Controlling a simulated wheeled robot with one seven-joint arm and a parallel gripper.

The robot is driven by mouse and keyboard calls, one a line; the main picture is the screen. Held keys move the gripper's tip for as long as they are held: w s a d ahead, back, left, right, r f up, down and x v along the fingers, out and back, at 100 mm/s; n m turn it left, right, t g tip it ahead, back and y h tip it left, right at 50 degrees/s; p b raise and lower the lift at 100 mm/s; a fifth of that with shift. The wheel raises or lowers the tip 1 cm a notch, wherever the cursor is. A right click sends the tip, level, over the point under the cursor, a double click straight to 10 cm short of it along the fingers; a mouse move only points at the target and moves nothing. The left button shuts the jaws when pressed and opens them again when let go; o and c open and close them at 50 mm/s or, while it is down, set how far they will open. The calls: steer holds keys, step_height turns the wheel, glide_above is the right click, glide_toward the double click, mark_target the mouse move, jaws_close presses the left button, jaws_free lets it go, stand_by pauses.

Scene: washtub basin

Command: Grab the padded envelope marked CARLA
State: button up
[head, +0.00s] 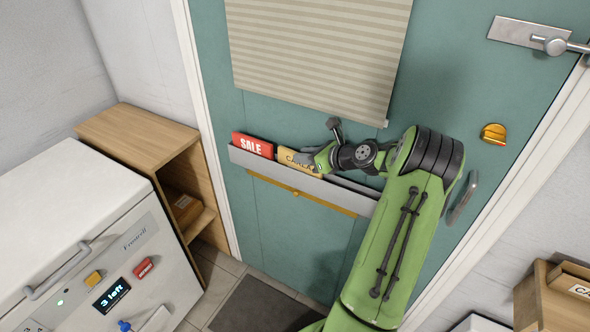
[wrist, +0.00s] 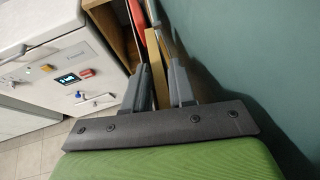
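The padded envelope marked CARLA (head: 299,163) is yellow-tan and stands in a grey rack (head: 262,166) on the teal door. My gripper (head: 312,154) is at the envelope's right end and covers part of its lettering. In the wrist view, the envelope's tan edge (wrist: 156,58) runs between the two grey fingers of my gripper (wrist: 160,70). The fingers look parted around it; firm contact on both sides does not show. The envelope's lower part is hidden in the rack.
A red SALE item (head: 252,144) stands in the rack left of the envelope. A striped blind (head: 318,50) hangs above. A door handle (head: 555,44) and orange knob (head: 493,133) are at right. A wooden shelf (head: 140,137) and white appliance (head: 70,215) stand at left.

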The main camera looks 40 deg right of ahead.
steer(key=shift+s+a+f, duration=0.1)
steer(key=shift+s+a, duration=0.05)
steer(key=shift+s, duration=0.2)
jaws_close()
